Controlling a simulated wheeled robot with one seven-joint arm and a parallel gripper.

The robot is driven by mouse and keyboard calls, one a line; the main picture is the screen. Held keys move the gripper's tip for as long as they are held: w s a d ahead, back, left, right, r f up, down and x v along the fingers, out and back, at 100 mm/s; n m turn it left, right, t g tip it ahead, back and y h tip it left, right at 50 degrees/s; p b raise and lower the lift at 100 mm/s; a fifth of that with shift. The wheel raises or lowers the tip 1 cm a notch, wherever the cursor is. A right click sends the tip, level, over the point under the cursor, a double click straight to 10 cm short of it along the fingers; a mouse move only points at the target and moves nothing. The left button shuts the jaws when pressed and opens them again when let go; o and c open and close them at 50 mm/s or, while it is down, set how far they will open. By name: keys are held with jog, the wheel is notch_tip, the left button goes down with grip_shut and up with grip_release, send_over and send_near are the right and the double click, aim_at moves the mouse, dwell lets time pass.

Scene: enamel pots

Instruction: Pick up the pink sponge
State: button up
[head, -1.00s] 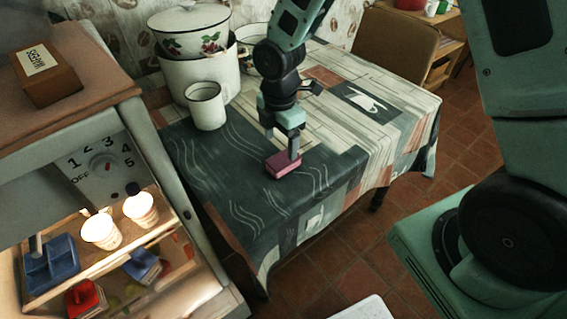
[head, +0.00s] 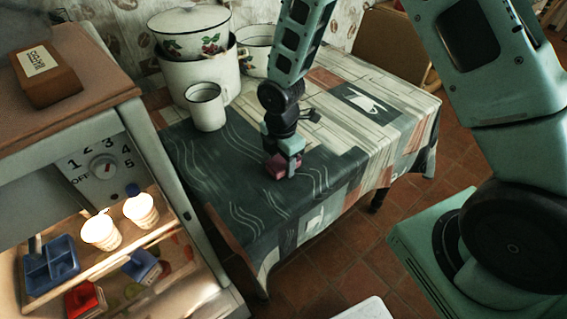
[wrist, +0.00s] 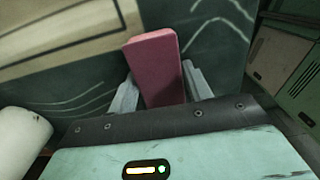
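The pink sponge (head: 279,170) is a small block at the dark end of the table, partly hidden by my gripper in the head view. My gripper (head: 282,166) is down at the sponge, pointing at the tabletop. In the wrist view, the sponge (wrist: 158,68) stands between the two grey fingers of my gripper (wrist: 160,82), one on either side. The fingers look open around it. I cannot tell for certain whether either finger touches it.
A white enamel mug (head: 206,107) and large pots (head: 190,75) stand behind and left on the patterned tablecloth (head: 330,130). The table's right side is clear.

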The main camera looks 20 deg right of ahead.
aim_at(282, 160)
jog(key=c, duration=0.5)
notch_tip(282, 160, up, 10)
jog(key=shift+r+p, duration=0.1)
jog(key=shift+p, duration=0.2)
jog(key=shift+o, duration=0.8)
